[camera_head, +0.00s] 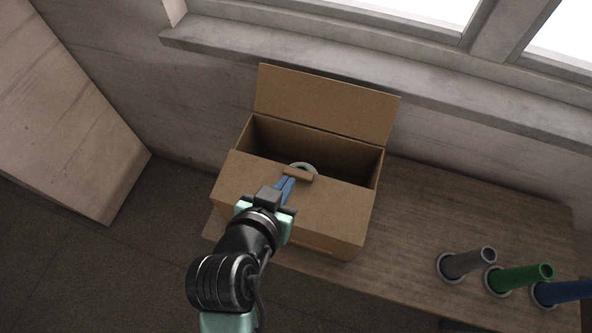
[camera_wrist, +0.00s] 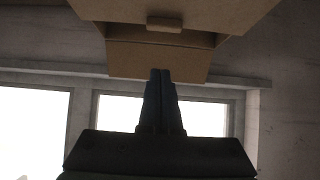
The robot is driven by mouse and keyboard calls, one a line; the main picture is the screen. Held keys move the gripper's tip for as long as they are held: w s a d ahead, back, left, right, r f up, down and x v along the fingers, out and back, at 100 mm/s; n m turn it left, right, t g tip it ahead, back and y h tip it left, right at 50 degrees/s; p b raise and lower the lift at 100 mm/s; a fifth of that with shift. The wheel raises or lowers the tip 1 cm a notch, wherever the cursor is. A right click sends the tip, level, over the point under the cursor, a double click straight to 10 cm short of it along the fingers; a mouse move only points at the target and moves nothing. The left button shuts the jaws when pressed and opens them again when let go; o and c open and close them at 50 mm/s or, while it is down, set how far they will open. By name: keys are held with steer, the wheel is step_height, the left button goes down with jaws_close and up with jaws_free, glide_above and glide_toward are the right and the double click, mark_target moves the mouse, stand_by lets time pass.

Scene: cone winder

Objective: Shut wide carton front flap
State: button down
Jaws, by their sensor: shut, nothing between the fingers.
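The wide brown carton (camera_head: 377,172) stands on the wooden bench. Its front flap (camera_head: 325,212) lies inward over the near part of the opening; I cannot tell if it is fully flat. A small brown tab (camera_head: 298,174) sits near the flap's free edge. The flap (camera_wrist: 195,10) and tab (camera_wrist: 164,24) also show at the top of the wrist view. The back flap (camera_head: 325,100) stands up and open. My gripper (camera_head: 288,184) is shut and empty over the front flap, just beside the tab. Contact with the flap cannot be told. The gripper also shows in the wrist view (camera_wrist: 164,75).
Grey (camera_head: 468,263), green (camera_head: 520,277) and blue (camera_head: 565,292) tubes stand on the bench (camera_head: 440,205) at right. A window sill (camera_head: 350,70) runs behind. Bench between carton and tubes is clear.

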steer(key=p, duration=0.2)
glide_above(300, 171)
steer(key=s, duration=0.3)
steer(key=f, duration=0.5)
steer(key=shift+w+a+f, duration=0.1)
steer(key=shift+w+a, duration=0.1)
steer(key=shift+a, duration=0.15)
step_height(300, 171, down, 2)
steer(key=shift+f, duration=0.15)
steer(key=shift+w+f, duration=0.15)
steer(key=shift+f, duration=0.6)
steer(key=shift+p, duration=0.35)
steer(key=shift+w+p, duration=0.2)
steer(key=shift+p, duration=0.1)
steer(key=shift+w+d+f+g+y+p, duration=0.1)
steer(key=shift+w+f+g+y+p, duration=0.05)
steer(key=shift+f+g, duration=0.25)
steer(key=shift+w+d+f+g+y+p, duration=0.1)
steer(key=shift+f+g+y+p, duration=0.05)
steer(key=shift+f+g, duration=0.25)
steer(key=shift+r, duration=0.15)
